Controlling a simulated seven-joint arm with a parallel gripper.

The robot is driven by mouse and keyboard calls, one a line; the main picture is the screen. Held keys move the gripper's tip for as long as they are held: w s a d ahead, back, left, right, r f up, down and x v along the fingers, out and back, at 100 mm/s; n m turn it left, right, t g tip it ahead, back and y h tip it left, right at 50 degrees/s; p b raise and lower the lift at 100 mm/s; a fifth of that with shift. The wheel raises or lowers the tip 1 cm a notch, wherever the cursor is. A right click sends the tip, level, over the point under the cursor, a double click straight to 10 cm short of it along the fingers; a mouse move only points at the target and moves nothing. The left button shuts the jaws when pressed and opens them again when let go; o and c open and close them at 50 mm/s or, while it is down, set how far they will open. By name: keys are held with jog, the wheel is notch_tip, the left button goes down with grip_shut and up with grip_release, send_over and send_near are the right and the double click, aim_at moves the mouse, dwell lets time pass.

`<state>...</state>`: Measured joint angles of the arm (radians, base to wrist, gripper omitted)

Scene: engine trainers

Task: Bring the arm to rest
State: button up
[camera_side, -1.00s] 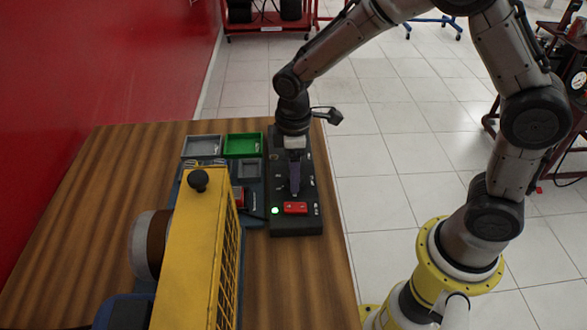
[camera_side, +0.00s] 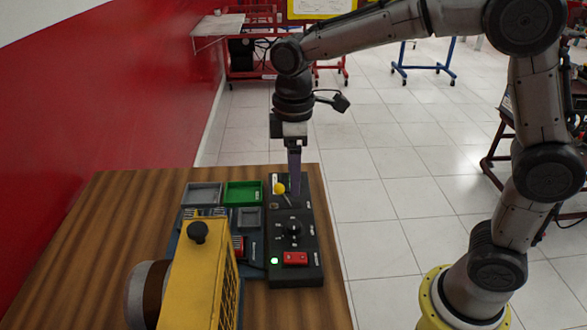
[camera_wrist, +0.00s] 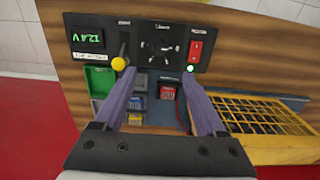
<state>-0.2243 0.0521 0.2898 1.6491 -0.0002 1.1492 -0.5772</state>
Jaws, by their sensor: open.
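My gripper (camera_side: 294,196) points down above the black control panel (camera_side: 308,270). In the wrist view, my gripper (camera_wrist: 162,98) shows two purple fingers spread apart with nothing between them. The panel (camera_wrist: 142,66) carries a lever with a yellow knob (camera_wrist: 118,64), a black rotary knob (camera_wrist: 160,46), a red switch (camera_wrist: 196,51) and a lit green lamp (camera_wrist: 190,69). A display on it reads 12.4V. The yellow knob also shows in the side view (camera_side: 279,188), close beside the fingers. Exact clearance between fingers and panel cannot be told.
A green tray (camera_side: 243,186) and a grey tray (camera_side: 201,187) lie left of the panel. A yellow machine housing (camera_side: 197,280) stands at the front of the wooden table (camera_side: 105,215). A red wall (camera_side: 115,110) is on the left. The air above the table is mostly clear.

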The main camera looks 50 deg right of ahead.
jog(key=shift+r, duration=0.1)
jog(key=s+d+r+m+t, duration=0.35)
jog(key=s+d+r, duration=0.35)
jog(key=s+r, duration=0.3)
jog(key=s+d+f+m+t, duration=0.1)
jog(key=s+f+m, duration=0.4)
jog(key=s, duration=0.5)
jog(key=shift+d+f+m+t, duration=0.2)
jog(key=shift+f+m+t, duration=0.15)
jog(key=shift+f+t, duration=0.35)
